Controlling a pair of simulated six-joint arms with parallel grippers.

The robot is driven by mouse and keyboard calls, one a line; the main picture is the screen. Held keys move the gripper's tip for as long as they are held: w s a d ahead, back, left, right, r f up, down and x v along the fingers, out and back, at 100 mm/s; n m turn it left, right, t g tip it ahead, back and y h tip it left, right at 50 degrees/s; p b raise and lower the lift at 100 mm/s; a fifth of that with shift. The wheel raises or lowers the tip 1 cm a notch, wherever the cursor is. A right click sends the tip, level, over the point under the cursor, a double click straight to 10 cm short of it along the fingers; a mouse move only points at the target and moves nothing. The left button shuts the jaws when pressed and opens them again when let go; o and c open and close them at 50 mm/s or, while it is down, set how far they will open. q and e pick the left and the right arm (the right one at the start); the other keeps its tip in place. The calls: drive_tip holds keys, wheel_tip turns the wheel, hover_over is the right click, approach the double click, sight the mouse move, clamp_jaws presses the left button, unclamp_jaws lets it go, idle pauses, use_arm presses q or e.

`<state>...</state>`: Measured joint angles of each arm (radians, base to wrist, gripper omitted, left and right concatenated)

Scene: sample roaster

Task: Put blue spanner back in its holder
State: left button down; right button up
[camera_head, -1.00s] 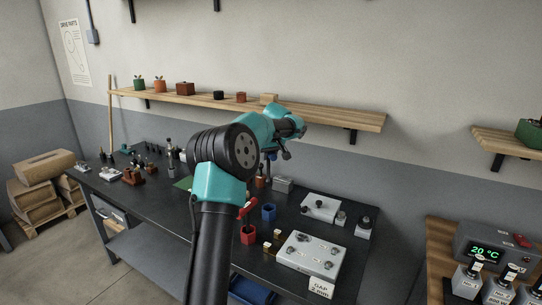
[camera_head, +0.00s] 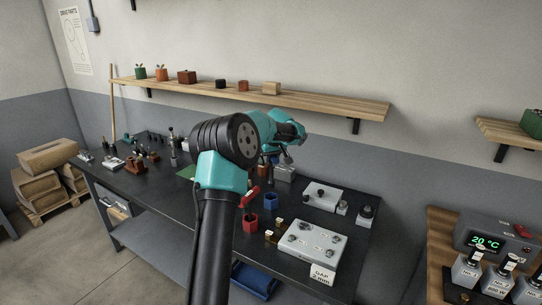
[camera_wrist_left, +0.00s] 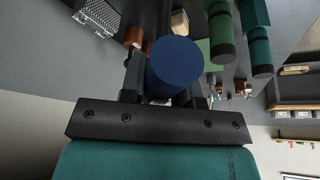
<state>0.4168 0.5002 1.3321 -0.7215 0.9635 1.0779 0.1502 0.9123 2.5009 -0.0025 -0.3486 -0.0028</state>
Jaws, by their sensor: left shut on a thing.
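My left gripper (camera_head: 272,163) is over the back part of the dark bench, partly hidden by its own wrist in the head view. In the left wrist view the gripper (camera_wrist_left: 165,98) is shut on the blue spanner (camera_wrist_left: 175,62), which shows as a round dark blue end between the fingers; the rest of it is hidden. A blue cup-like holder (camera_head: 271,202) stands on the bench, nearer than the gripper and apart from it. Its opening faces up. My right gripper is not in view.
A red holder (camera_head: 250,221) with a red tool (camera_head: 249,196) in it stands beside the blue one. A pale plate with knobs (camera_head: 312,243) lies to the right, with a smaller plate (camera_head: 320,197) behind it. A grey box (camera_head: 285,173) is near the gripper.

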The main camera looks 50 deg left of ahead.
sight(271, 182)
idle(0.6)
use_arm(q)
drive_tip(key=shift+f, duration=4.9)
drive_tip(key=c, duration=0.8)
unclamp_jaws()
drive_tip(key=v, duration=1.7)
drive_tip(key=shift+d+r, duration=0.1)
drive_tip(key=shift+r, duration=0.05)
